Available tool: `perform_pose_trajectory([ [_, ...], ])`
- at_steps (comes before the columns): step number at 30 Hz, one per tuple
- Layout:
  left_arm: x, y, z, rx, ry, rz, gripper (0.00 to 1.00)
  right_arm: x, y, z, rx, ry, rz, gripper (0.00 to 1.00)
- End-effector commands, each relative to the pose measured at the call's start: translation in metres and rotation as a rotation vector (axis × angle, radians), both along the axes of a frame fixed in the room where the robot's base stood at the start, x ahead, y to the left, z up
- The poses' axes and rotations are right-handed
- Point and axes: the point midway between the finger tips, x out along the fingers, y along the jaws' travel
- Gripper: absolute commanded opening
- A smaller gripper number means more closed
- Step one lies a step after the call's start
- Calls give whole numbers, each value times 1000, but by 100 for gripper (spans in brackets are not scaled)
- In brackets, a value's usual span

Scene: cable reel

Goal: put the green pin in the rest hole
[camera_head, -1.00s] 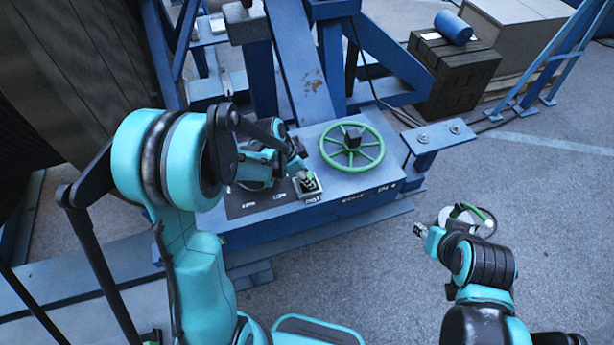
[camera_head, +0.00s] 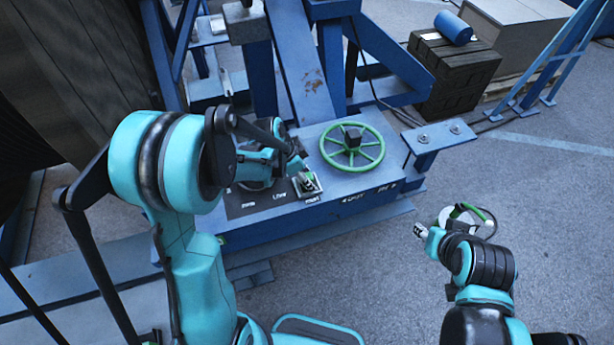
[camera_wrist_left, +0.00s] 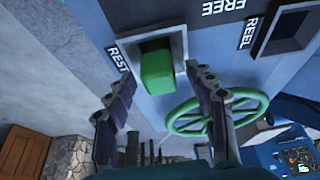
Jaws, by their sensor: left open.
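The green pin (camera_wrist_left: 157,72) has a block-shaped head that stands at the socket marked REST (camera_wrist_left: 150,42). Its lower part is hidden, so its depth in the hole cannot be seen. My left gripper (camera_wrist_left: 152,68) is open, with one finger on each side of the pin head and gaps visible. In the head view the pin (camera_head: 308,184) is small at the front of the blue base, with my left gripper (camera_head: 303,172) just over it. My right gripper (camera_head: 420,231) is over the floor at the right, its jaws too small to judge.
The REEL socket (camera_wrist_left: 288,32) is an empty dark opening beside the FREE label. A green handwheel (camera_head: 352,148) stands on the blue base (camera_head: 365,187), right of the pin. Blue frame beams (camera_head: 300,75) rise behind.

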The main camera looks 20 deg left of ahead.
Motion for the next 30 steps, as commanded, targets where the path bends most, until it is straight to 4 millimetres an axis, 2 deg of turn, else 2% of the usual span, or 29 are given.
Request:
perform_pose_trajectory([
  [5, -3, 5, 14, 0, 0, 1, 55, 0, 0, 0, 0, 0, 0, 40],
  [18, -22, 33, 95, -1, 0, 2, 55, 0, 0, 0, 0, 0, 0, 40],
  [24, -26, 38, 110, 0, 0, 1, 55, 0, 0, 0, 0, 0, 0, 40],
  [30, -26, 38, 111, -1, -1, 0, 55, 0, 0, 0, 0, 0, 0, 40],
])
